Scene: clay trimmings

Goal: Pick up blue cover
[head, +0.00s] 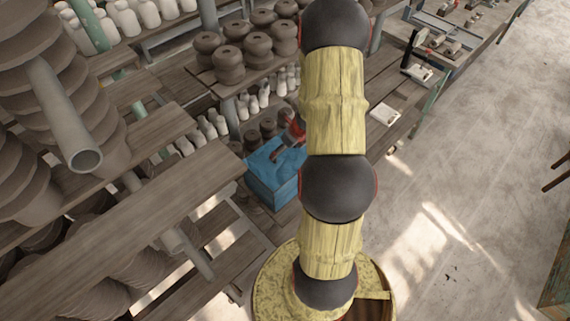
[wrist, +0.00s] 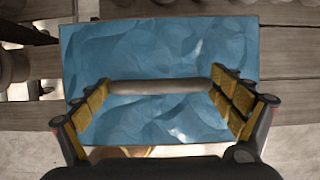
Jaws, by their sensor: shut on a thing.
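The blue cover (wrist: 160,50) is a flat rectangle with a rough, mottled top and a rounded grey-brown handle (wrist: 160,87) across its middle. In the head view the blue cover (head: 284,157) is the top of a blue block-like shape at the centre left, partly hidden by my arm. My gripper (wrist: 161,90) is over the cover, its two yellow-padded fingers closed on the ends of the handle. In the head view my gripper (head: 287,140) is small and partly hidden behind my arm. I cannot tell whether the cover is clear of what is below it.
Wooden shelves with brown clay pots (head: 228,62) and white bottles (head: 262,97) stand behind the cover. A wooden plank (head: 125,235) and stacked clay pieces fill the left. A white tile (head: 384,114) lies on a bench to the right. The concrete floor (head: 470,190) at right is open.

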